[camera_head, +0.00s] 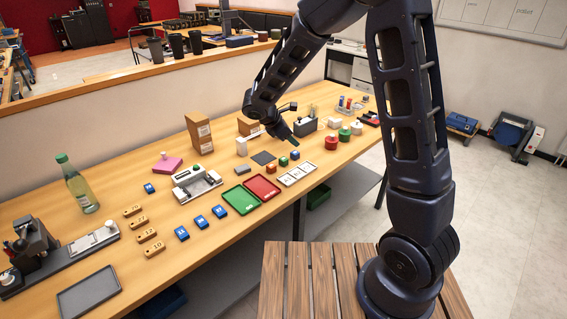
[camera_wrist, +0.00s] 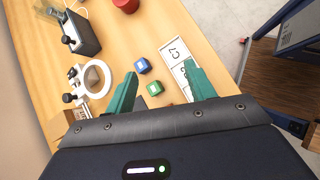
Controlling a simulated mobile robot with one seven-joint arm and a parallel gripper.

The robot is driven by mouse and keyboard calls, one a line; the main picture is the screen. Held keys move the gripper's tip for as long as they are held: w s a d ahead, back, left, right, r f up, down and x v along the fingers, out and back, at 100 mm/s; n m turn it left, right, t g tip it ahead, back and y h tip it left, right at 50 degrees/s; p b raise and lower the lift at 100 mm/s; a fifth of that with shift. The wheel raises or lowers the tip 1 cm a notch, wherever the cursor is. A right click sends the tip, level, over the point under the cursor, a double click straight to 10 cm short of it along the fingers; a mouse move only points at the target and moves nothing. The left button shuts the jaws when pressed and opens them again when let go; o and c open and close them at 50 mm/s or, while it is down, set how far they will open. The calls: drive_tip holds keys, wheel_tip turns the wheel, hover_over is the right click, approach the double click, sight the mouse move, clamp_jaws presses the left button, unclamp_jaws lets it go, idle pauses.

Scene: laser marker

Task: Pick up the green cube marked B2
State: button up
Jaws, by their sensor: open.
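The green cube (camera_head: 283,161) sits on the wooden table between a red cube (camera_head: 271,169) and a blue cube (camera_head: 295,155). In the wrist view the green cube (camera_wrist: 155,88) lies between my fingers in the picture, nearer the left one, with the blue cube (camera_wrist: 142,65) just beyond it. The marking on the green cube is too small to read. My gripper (camera_head: 287,134) is open and empty, above the table and behind the cubes in the head view. Its two green fingers also show in the wrist view (camera_wrist: 161,72). The red cube is not visible there.
A white three-part card strip (camera_head: 297,173) lies just right of the cubes. A red tray (camera_head: 262,188) and green tray (camera_head: 240,199) lie to the left. A dark pad (camera_head: 263,157) lies behind. A red round container (camera_head: 331,142) and black box (camera_head: 304,126) stand farther along.

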sight(281, 159)
drive_tip(key=a+f+n+t, duration=0.2)
drive_tip(key=a+f+n, duration=0.3)
drive_tip(key=a+f, duration=0.35)
drive_tip(key=x, duration=0.4)
drive_tip(key=shift+w+d+f, duration=0.1)
drive_tip(key=shift+w+f, duration=0.1)
drive_tip(key=shift+d+r+x, duration=0.1)
drive_tip(key=shift+d+x, duration=0.05)
drive_tip(key=shift+x, duration=1.15)
drive_tip(key=shift+d+r+x, duration=0.1)
drive_tip(key=shift+x, duration=1.2)
drive_tip(key=c, duration=1)
